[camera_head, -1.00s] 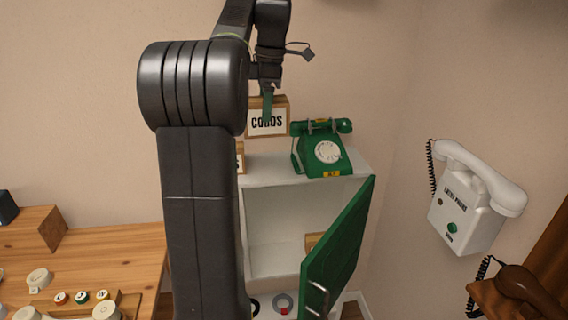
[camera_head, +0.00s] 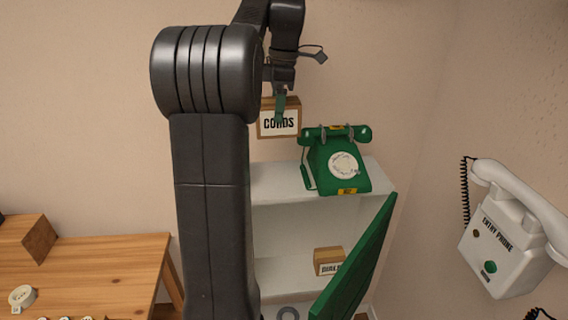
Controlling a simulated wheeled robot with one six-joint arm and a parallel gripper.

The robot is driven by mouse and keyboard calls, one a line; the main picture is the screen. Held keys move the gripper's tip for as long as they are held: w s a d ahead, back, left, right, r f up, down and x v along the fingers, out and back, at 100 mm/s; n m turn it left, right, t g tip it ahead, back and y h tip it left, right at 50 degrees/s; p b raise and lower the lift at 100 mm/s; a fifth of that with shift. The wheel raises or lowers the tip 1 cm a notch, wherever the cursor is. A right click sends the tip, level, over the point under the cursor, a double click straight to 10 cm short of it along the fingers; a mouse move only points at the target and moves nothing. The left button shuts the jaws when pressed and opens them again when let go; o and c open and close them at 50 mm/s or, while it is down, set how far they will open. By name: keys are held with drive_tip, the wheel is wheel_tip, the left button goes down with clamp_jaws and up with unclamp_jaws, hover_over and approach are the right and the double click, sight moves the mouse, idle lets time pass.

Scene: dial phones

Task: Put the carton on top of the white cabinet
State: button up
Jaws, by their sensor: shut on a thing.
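My gripper (camera_head: 280,112) is shut on a brown carton (camera_head: 267,119) with a white label reading "CORDS". The carton is roughly upright, its label facing me. It appears above the top of the white cabinet (camera_head: 268,184), left of the green phone, with a gap below it in the picture. How far it is from the wall is hard to tell. My arm hides the left part of the cabinet. The cabinet's green door (camera_head: 358,262) stands open to the right.
A green dial phone (camera_head: 324,178) stands on the cabinet top, towards the right. Another labelled carton (camera_head: 327,254) sits on a shelf inside. A white entry phone (camera_head: 497,245) hangs on the right wall. A wooden table (camera_head: 105,270) is at left.

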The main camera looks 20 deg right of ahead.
sight(291, 125)
wheel_tip(291, 125, down, 15)
drive_tip(key=shift+r, duration=0.15)
idle(0.4)
drive_tip(key=o, duration=0.7)
drive_tip(key=shift+f, duration=0.2)
drive_tip(key=o, duration=0.5)
drive_tip(key=shift+r, duration=0.15)
drive_tip(key=r, duration=0.4)
drive_tip(key=d+r, duration=0.1)
drive_tip(key=r, duration=0.7)
drive_tip(key=shift+s+d, duration=0.2)
